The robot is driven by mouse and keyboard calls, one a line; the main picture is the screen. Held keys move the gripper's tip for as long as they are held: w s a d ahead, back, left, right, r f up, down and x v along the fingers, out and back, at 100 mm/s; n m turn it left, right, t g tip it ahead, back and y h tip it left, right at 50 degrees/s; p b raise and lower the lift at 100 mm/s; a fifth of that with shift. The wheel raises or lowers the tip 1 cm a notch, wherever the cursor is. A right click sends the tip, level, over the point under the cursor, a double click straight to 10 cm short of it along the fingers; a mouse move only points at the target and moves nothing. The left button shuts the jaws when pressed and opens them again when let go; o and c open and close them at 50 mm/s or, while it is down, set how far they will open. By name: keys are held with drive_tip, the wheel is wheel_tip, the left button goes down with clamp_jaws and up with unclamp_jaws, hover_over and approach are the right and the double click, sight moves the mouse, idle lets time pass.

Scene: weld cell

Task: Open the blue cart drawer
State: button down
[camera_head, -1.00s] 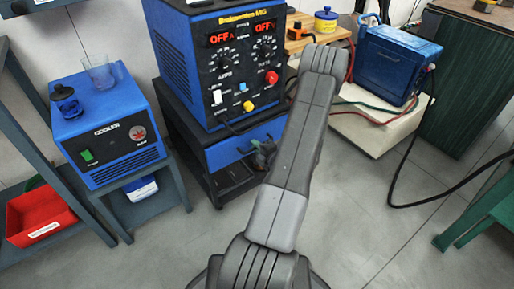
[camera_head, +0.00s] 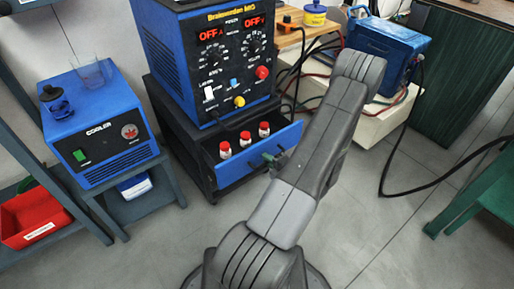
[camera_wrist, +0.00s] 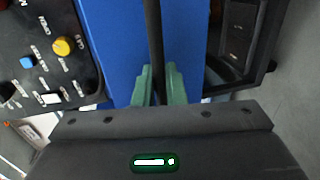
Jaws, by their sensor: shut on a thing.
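The blue cart drawer (camera_head: 233,171) is pulled out from the black cart under the welder. Three small bottles (camera_head: 245,139) with red caps stand inside it. My gripper (camera_head: 271,161) is at the drawer front, partly behind my arm. In the wrist view its green fingers (camera_wrist: 158,86) are closed around the drawer's black bar handle (camera_wrist: 153,35), against the blue drawer front (camera_wrist: 108,50). Part of the drawer's right side is hidden by my arm.
The blue welder (camera_head: 215,60) stands on the black cart (camera_head: 185,150). Left are a blue cooler (camera_head: 100,115) and a red bin (camera_head: 38,215). Right are a blue case (camera_head: 388,55) on a pale block and a green table (camera_head: 485,190). Floor before the drawer is free.

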drive_tip(key=f+p+v, duration=0.1)
drive_tip(key=f+v, duration=0.2)
drive_tip(key=v, duration=1.1)
drive_tip(key=shift+s+d+p, duration=0.35)
drive_tip(key=shift+s+p, duration=0.05)
drive_tip(key=shift+s, duration=0.15)
drive_tip(key=c, duration=1.8)
unclamp_jaws()
drive_tip(key=p+v, duration=0.3)
drive_tip(key=v, duration=1.1)
drive_tip(key=shift+w+a, duration=0.15)
